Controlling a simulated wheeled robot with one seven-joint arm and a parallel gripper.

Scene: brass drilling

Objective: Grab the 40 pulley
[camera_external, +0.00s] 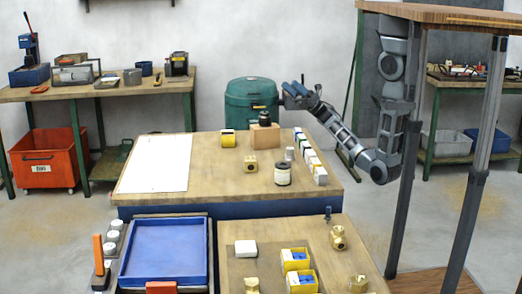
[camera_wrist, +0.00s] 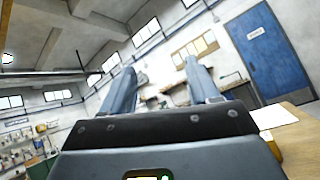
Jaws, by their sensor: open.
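I cannot make out which thing is the 40 pulley, and I can read no 40 mark on any part. Several brass-coloured parts are in the external view: a small block with a dark hole (camera_external: 250,163) on the far table, and brass fittings (camera_external: 338,237) on the near table. A dark round piece (camera_external: 263,116) stands on a wooden block (camera_external: 265,136). My gripper (camera_external: 296,89) is raised above the far table's back right, near the green drum. In the wrist view my gripper (camera_wrist: 158,70) has its two blue fingers apart, with nothing between them.
A white sheet (camera_external: 153,164) covers the far table's left. A labelled jar (camera_external: 282,174) and a row of small boxes (camera_external: 310,158) stand at its right. A blue tray (camera_external: 166,250) and yellow boxes (camera_external: 295,260) are nearer. A tall wooden-topped frame (camera_external: 440,13) rises at right.

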